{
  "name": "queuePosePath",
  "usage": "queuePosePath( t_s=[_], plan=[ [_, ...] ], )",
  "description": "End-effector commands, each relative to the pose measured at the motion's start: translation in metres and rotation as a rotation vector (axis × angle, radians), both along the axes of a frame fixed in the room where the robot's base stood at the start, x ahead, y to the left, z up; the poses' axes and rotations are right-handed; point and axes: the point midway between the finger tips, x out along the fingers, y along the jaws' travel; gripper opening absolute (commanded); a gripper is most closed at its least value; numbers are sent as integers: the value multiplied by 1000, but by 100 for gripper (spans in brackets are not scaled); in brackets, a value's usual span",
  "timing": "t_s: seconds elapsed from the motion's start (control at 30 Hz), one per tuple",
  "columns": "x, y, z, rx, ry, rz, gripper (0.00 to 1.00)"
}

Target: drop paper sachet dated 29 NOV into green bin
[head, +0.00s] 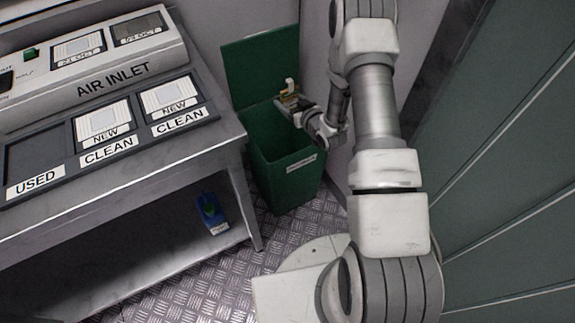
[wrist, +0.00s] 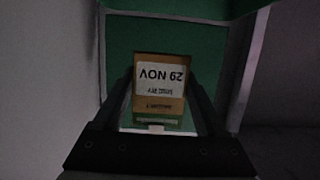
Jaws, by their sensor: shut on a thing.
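The paper sachet (wrist: 160,105) is brown with a white label reading 29 NOV, upside down in the wrist view. My gripper (wrist: 160,92) is shut on it, with one finger at each side. In the head view my gripper (head: 301,110) is at the open mouth of the green bin (head: 287,168), and the sachet shows small (head: 288,98) at its tips. The bin's lid (head: 262,68) stands raised at the back. Green surfaces fill the wrist view behind the sachet.
A metal bench (head: 235,128) stands left of the bin. It bears an AIR INLET unit (head: 115,72) and a tray with a bare USED slot (head: 35,160) and two NEW pads in CLEAN slots. A blue item (head: 212,213) is below the bench. Walls are close behind the bin.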

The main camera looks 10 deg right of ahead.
Motion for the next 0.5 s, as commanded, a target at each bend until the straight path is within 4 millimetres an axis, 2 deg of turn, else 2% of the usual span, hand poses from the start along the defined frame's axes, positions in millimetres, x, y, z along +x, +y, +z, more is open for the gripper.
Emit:
queuePosePath(
  t_s=[0.27,0.5],
  plan=[
    [0,0,-18,-1,2,4,43],
    [0,0,-47,-1,1,4,43]
  ],
)
